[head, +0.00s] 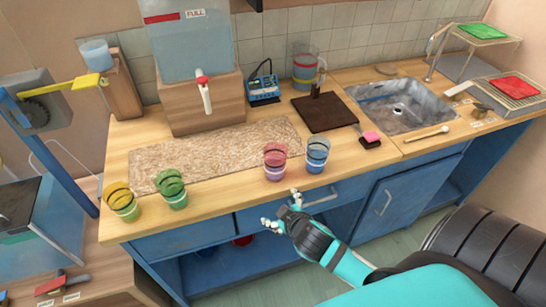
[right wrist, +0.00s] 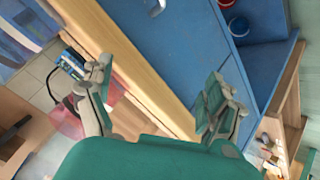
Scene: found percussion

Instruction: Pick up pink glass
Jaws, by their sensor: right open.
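The pink glass (head: 275,160) stands upright near the front edge of the wooden counter, just left of a blue glass (head: 317,155). My right gripper (head: 281,208) is open and empty, in front of the counter edge and nearer to me than the pink glass, apart from it. In the right wrist view, the open fingers (right wrist: 158,78) spread over the counter edge and blue cabinet front. A translucent pink shape, likely the pink glass (right wrist: 68,122), shows partly hidden behind the left finger. My left gripper is not in view.
Green (head: 171,188) and yellow (head: 121,201) glasses stand farther left on the counter (head: 225,203). A water dispenser (head: 200,105) stands behind, with a dark board (head: 323,112) and sink (head: 400,110) to the right. A drawer handle (head: 322,197) sticks out below the counter edge.

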